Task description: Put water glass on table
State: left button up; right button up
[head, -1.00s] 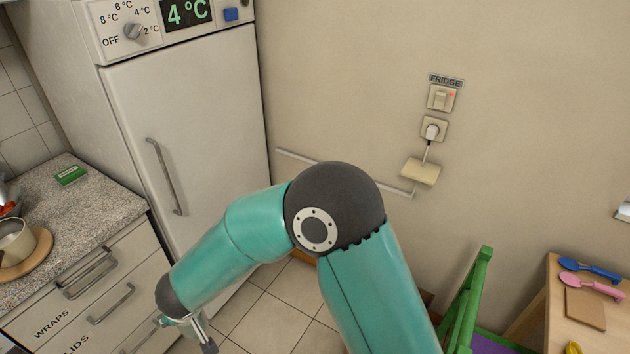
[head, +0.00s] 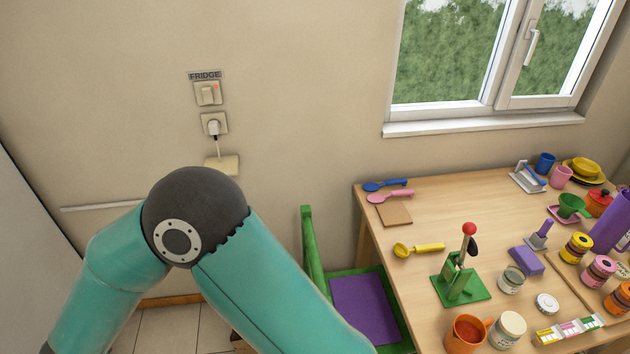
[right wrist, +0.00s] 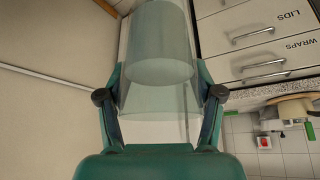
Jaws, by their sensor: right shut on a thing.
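In the right wrist view my right gripper (right wrist: 160,82) is shut on a clear water glass (right wrist: 160,105), one finger on each side of it. A pale grey-green body, looking like water, shows inside the glass. The wooden table (head: 433,212) stands at the right of the head view, below the window. In the head view a teal arm of mine crosses the lower left and leaves the frame, so its gripper and the glass are hidden there. My left gripper is in neither view.
A green chair with a purple seat (head: 365,308) stands at the table's left side. On the table are a green press (head: 457,280), a yellow scoop (head: 425,248), a glass jar (head: 511,280) and several colourful jars and cups. Bare wood shows in the middle and back.

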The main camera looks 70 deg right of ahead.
aim_at(556, 238)
jog(key=u, duration=0.05)
jog(key=k, duration=2.7)
jog(key=z, duration=1.55)
jog(key=i, duration=1)
jog(key=k, duration=0.35)
jog(key=u, duration=0.05)
